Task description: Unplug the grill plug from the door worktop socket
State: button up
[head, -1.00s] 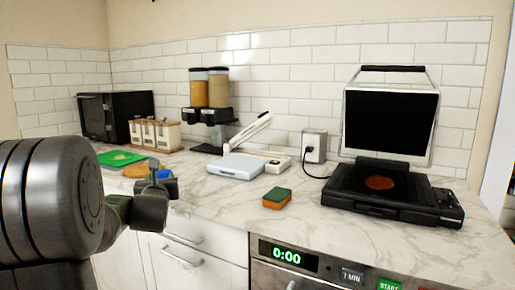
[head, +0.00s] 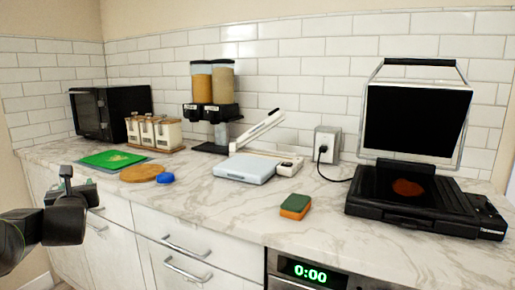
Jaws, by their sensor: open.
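The grill (head: 415,200) is black with its lid raised, at the right of the worktop, with a brown round patty on its plate. Its black plug (head: 323,150) sits in the grey socket box (head: 328,142) on the worktop against the tiled wall, left of the grill. A black cord (head: 334,179) runs from the plug to the grill. My gripper (head: 66,180) is at the lower left, in front of the worktop edge, far from the plug. It is open, and I see nothing held in it.
An orange and green sponge (head: 295,207) lies near the front edge. A pale blue scale-like box (head: 245,169) and a white long-handled device (head: 268,128) stand left of the socket. A dispenser (head: 212,95), jars (head: 153,132), boards and a microwave (head: 110,112) stand further left.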

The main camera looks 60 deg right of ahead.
aim_at(323, 149)
jog(key=i+z, duration=0.1)
jog(key=z, duration=0.35)
jog(key=i+z, duration=0.1)
jog(key=z, duration=0.4)
jog(key=i+z, duration=0.1)
jog(key=z, duration=0.35)
jog(key=i+z, duration=0.1)
jog(key=z, duration=0.35)
jog(key=i, duration=0.15)
jog(key=z, duration=0.05)
